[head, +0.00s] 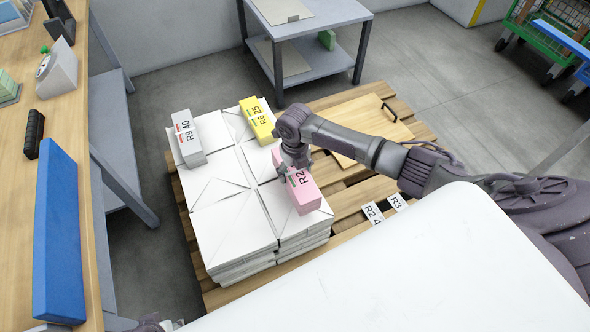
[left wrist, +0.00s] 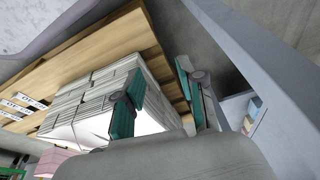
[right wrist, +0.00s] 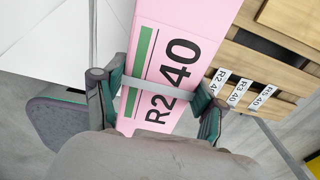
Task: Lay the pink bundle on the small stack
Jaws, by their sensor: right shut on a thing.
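The pink bundle (head: 305,193), labelled R2 40 in the right wrist view (right wrist: 178,60), is over the front right part of the white paper stack (head: 228,212). My right gripper (head: 292,163) is shut on it, with one finger on each side and a strap across the bundle. I cannot tell whether its underside touches the stack. The stack is low, in several columns, on a wooden pallet (head: 185,200). I see no separate stack that is clearly the small one. My left gripper (left wrist: 158,92) is open and empty, with the stack's side behind it in the left wrist view.
A grey bundle (head: 188,138) and a yellow bundle (head: 258,120) lie on the stack's back. A wooden board with a handle (head: 358,130) lies on the pallet's right. Label cards (head: 372,213) lie at its front edge. A workbench (head: 75,150) stands left, a grey table (head: 310,62) behind.

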